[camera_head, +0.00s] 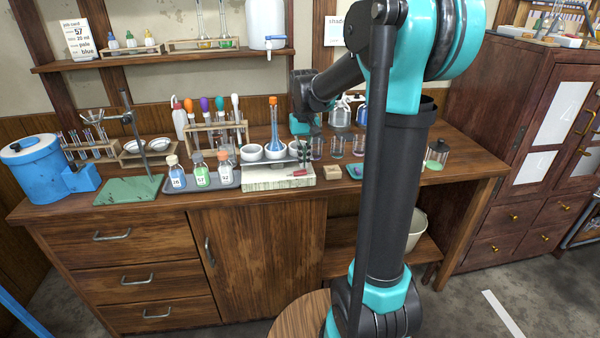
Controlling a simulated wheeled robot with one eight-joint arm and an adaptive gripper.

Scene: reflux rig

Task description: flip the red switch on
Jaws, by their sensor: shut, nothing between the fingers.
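A small red part (300,173), which looks like the red switch, sits at the right end of the front of a pale, worn block (262,183) on the bench. It is too small to tell which way it is set. My gripper (305,160) points down just above and behind the right end of this block. Its fingers are thin and dark, and they are shut with nothing between them. I cannot tell whether they touch the block or the switch. White round cups (251,153) stand on or behind the block, and a blue flask with an orange cap (274,130) rises from among them.
A grey tray (235,185) with labelled bottles is left of the block. Glass beakers (337,147) and a teal dish (355,172) stand to the right. A rack of coloured droppers (215,128) is behind. My arm hides part of the bench's right side.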

